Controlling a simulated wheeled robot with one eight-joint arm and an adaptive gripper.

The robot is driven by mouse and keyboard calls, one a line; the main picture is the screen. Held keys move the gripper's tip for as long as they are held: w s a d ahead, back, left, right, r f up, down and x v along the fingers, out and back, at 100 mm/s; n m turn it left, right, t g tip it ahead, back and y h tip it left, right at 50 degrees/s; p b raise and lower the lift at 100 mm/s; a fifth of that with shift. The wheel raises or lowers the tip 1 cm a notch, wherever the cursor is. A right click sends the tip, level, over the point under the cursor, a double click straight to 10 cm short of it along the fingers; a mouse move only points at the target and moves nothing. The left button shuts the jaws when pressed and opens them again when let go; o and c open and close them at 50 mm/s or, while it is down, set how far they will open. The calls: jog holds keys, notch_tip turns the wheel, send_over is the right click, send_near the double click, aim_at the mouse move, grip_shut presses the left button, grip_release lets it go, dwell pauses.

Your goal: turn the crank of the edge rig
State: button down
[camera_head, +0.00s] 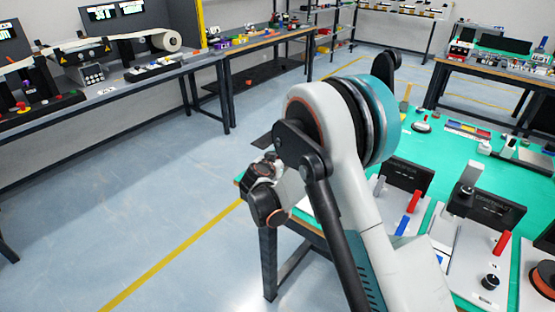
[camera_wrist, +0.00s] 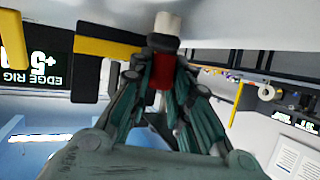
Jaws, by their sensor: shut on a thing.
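The edge rig's display (camera_wrist: 42,62) shows at the left of the wrist view, its lettering upside down. My gripper (camera_wrist: 162,58) has its fingers closed around a red piece (camera_wrist: 161,76), which I take for the crank's grip. A pale cylinder (camera_wrist: 167,23) stands out just beyond the fingertips; I cannot tell whether it belongs to the crank. The fingers hide much of the red piece. In the head view my arm reaches over the table's left edge and hides the rig, the crank and my fingers.
Yellow and black bars (camera_wrist: 108,48) lie close left of my fingers. In the head view the green table (camera_head: 455,150) holds grey rigs with red and blue levers (camera_head: 501,243) right of my arm. Open floor (camera_head: 130,200) lies to the left, with a conveyor bench (camera_head: 105,92) behind.

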dwell(0.3)
jog(key=c, duration=1.4)
grip_release()
jog(key=shift+c, duration=0.2)
jog(key=v, duration=1.2)
